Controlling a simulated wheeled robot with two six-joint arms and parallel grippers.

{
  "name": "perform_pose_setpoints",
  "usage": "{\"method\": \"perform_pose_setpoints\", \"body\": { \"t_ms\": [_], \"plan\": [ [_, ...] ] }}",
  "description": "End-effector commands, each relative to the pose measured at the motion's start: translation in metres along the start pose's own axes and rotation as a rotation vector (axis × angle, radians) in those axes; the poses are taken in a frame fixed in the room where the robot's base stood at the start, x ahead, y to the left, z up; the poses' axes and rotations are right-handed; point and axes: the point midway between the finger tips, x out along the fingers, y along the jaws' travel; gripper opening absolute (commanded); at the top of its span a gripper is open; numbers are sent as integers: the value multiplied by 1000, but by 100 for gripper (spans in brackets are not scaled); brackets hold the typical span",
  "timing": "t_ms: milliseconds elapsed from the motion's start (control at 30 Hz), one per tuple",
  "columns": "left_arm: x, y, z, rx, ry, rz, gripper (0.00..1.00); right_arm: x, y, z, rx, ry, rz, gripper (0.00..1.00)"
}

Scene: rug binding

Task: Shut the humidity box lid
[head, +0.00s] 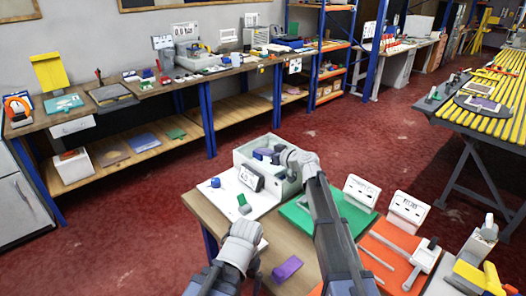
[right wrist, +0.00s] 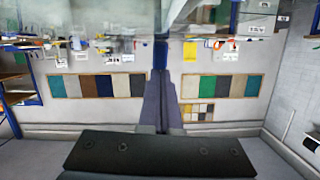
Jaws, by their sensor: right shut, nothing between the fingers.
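The humidity box (head: 288,188) is a pale grey-green box on the near table. A small tilted display stands at its front left. Its top looks open, with a dark blue item (head: 262,154) inside. I cannot make out the lid clearly; a clear, blurred surface crosses the top of the right wrist view, and I cannot tell if it is the lid. My right gripper (head: 291,158) is shut and empty, over the right part of the box; whether it touches is unclear. My left gripper (head: 241,238) is at the table's front left, apart from the box; its fingers are not clear.
An orange mat (head: 387,262) holds tools. A purple piece (head: 287,268) lies near the front. A white sheet (head: 226,200) with small items is left of the box.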

Motion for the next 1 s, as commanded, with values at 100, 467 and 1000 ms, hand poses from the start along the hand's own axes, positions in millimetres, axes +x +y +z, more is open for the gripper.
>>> {"method": "perform_pose_setpoints", "body": {
  "t_ms": [100, 467, 1000],
  "plan": [
    [11, 1, -1, 0, 0, 0, 98, 3, -2, 11, -2, 0, 0, 0],
    [16, 2, -1, 0, 0, 0, 98, 4, -4, 16, 0, 0, 0, 0],
    [11, 1, -1, 0, 0, 0, 98, 3, -5, 11, 0, -2, -1, 0]
  ]
}}
